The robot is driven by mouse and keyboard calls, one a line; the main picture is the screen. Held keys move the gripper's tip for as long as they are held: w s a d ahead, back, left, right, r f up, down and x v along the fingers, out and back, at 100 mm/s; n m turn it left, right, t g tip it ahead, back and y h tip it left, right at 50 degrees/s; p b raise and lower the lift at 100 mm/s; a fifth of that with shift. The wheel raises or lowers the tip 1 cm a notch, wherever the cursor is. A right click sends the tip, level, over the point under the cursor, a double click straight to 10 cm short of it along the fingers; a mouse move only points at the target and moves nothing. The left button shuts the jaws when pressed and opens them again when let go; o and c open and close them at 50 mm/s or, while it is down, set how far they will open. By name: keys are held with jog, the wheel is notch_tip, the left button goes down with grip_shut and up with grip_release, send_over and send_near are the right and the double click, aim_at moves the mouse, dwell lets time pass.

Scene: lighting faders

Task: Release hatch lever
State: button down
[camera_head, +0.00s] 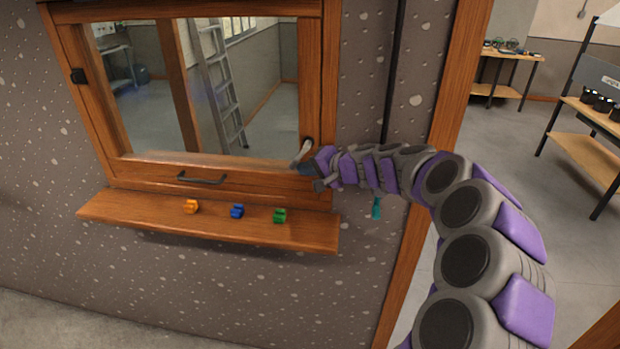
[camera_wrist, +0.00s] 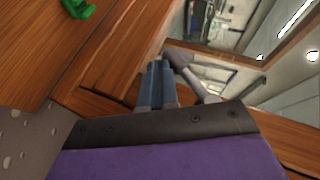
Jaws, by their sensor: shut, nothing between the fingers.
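The hatch lever (camera_head: 301,154) is a short grey metal handle at the lower right corner of the wooden hatch frame (camera_head: 316,85). It hangs tilted, its lower end toward the left. In the wrist view the lever (camera_wrist: 190,75) lies just right of my fingertips. My gripper (camera_head: 308,169) is at the lever's lower end, its blue-grey fingers pressed together and empty. The closed fingers also show in the wrist view (camera_wrist: 158,68). They are beside the lever and very near it; whether they touch it I cannot tell.
A dark pull handle (camera_head: 202,179) sits on the hatch's lower rail. A teal item (camera_head: 376,208) hangs on the wall. A doorway opens at right.

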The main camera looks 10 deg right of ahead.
jog(key=shift+w+a+r+b, duration=0.15)
jog(key=shift+w+a+b, duration=0.05)
jog(key=shift+a+b, duration=0.45)
jog(key=shift+w+a+r+b, duration=0.15)
jog(key=shift+w+a+b, duration=0.05)
jog(key=shift+a+b, duration=0.35)
jog(key=shift+a, duration=0.1)
jog(key=shift+a+r+y, duration=0.15)
jog(key=shift+y, duration=0.25)
jog(key=shift+t, duration=0.3)
dwell(0.6)
jog(key=p+v, duration=0.2)
jog(key=v, duration=1.5)
